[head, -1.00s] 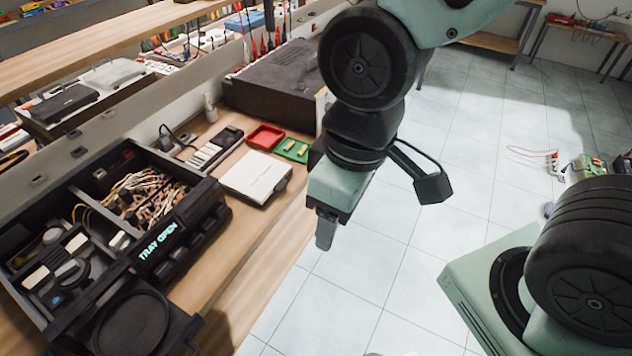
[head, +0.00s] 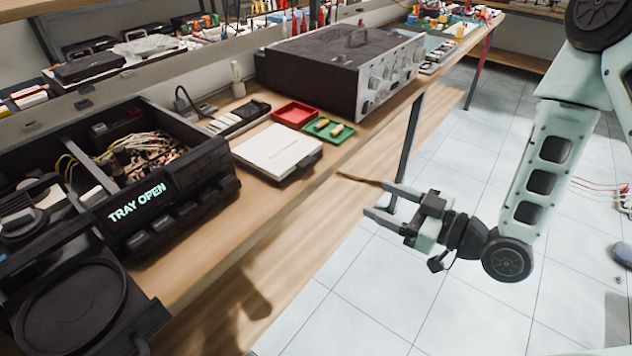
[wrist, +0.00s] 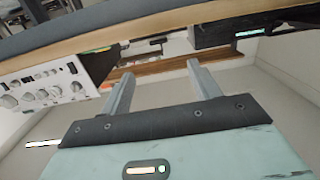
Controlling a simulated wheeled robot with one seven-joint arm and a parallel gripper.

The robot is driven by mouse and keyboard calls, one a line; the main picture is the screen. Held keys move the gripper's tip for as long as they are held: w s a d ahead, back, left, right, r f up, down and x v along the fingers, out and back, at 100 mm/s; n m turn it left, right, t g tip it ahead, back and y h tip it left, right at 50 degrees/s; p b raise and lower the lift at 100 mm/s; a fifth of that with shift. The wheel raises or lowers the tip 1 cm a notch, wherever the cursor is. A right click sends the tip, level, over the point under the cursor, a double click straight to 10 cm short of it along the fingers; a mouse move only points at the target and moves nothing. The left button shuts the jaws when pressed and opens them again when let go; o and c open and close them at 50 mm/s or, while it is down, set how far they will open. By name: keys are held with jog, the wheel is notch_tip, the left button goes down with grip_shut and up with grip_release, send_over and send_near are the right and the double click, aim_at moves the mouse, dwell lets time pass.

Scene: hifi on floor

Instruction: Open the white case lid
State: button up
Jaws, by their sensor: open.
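The white case (head: 278,150) lies flat on the wooden bench, near its front edge, in the head view. Its lid looks shut. My gripper (head: 352,195) is in front of the bench, over the floor, to the right of the case and apart from it. Its two fingers point left toward the bench and are spread with nothing between them.
A large dark instrument (head: 345,65) stands farther back.

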jog(key=b, duration=1)
send_near(309, 164)
jog(key=shift+t, duration=0.3)
jog(key=p+x, duration=0.1)
jog(key=x, duration=0.7)
jog(key=shift+a+f, duration=0.2)
jog(key=shift+c, duration=0.3)
